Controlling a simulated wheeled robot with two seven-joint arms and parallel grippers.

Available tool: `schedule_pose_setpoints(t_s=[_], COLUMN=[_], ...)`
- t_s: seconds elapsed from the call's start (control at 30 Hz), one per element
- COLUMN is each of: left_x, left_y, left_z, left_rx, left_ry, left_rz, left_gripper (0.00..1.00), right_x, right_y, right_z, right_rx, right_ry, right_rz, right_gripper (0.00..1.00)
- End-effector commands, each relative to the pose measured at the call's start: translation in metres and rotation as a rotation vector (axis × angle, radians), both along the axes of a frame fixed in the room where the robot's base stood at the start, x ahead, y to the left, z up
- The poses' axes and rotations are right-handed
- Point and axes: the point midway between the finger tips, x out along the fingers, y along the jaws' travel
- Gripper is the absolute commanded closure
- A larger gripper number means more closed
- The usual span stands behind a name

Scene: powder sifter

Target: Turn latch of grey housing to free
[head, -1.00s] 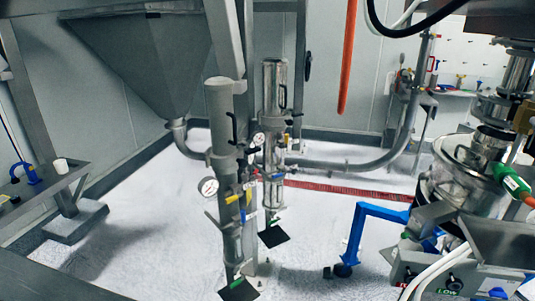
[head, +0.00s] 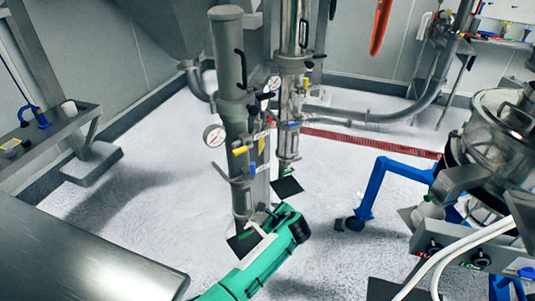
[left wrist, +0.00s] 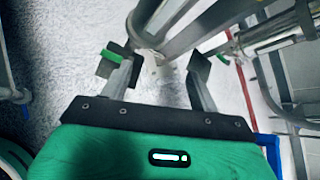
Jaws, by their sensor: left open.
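The grey housing (head: 229,55) stands upright as a tall matte cylinder left of a shiny steel one. It carries a black handle, a round gauge (head: 214,135) and a yellow lever (head: 241,149) on its lower part; I cannot tell for sure which fitting is the latch. My left gripper (head: 264,214), on a green arm, is low in front of the housing's foot. In the left wrist view its two fingers (left wrist: 160,82) are spread with nothing between them, and grey pipework shows beyond them. My right gripper is out of view.
The shiny steel housing (head: 292,45) stands close to the right. A blue frame (head: 376,185) and the sifter vessel (head: 500,135) are farther right. A metal table (head: 90,265) fills the lower left. White floor is open on the left.

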Motion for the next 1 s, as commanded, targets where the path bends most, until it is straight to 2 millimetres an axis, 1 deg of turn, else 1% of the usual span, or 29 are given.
schedule_pose_setpoints(t_s=[0.03,0.07,0.1,0.17,0.2,0.3,0.4,0.5,0.57,0.63,0.77,1.0], left_x=[0.020,0.026,0.032,0.034,0.032,0.022,0.010,0.003,0.003,0.007,0.024,0.066], left_y=[-0.018,-0.026,-0.036,-0.049,-0.057,-0.071,-0.079,-0.083,-0.082,-0.079,-0.066,-0.034], left_z=[0.063,0.096,0.139,0.197,0.233,0.302,0.345,0.367,0.373,0.375,0.376,0.375], left_rx=[0.105,0.172,0.258,0.373,0.441,0.574,0.658,0.699,0.710,0.715,0.713,0.714], left_ry=[-0.063,-0.090,-0.127,-0.175,-0.203,-0.253,-0.282,-0.295,-0.297,-0.296,-0.295,-0.293], left_rz=[-0.040,-0.057,-0.071,-0.078,-0.075,-0.053,-0.027,-0.010,-0.006,-0.002,-0.003,-0.003], left_gripper=[0.38,0.38,0.38,0.38,0.38,0.38,0.38,0.38,0.38,0.38,0.38,0.38], right_x=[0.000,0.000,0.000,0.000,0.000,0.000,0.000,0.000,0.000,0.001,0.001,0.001], right_y=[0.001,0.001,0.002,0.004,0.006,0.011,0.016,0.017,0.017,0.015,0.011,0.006], right_z=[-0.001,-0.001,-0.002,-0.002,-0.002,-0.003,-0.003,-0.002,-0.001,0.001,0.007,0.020], right_rx=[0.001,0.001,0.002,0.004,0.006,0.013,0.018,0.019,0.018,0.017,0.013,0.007], right_ry=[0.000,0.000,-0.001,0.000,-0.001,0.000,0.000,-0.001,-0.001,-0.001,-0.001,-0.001], right_rz=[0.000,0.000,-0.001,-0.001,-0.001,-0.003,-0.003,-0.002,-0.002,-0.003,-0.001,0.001], right_gripper=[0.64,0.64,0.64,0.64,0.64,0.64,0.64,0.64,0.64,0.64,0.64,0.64])
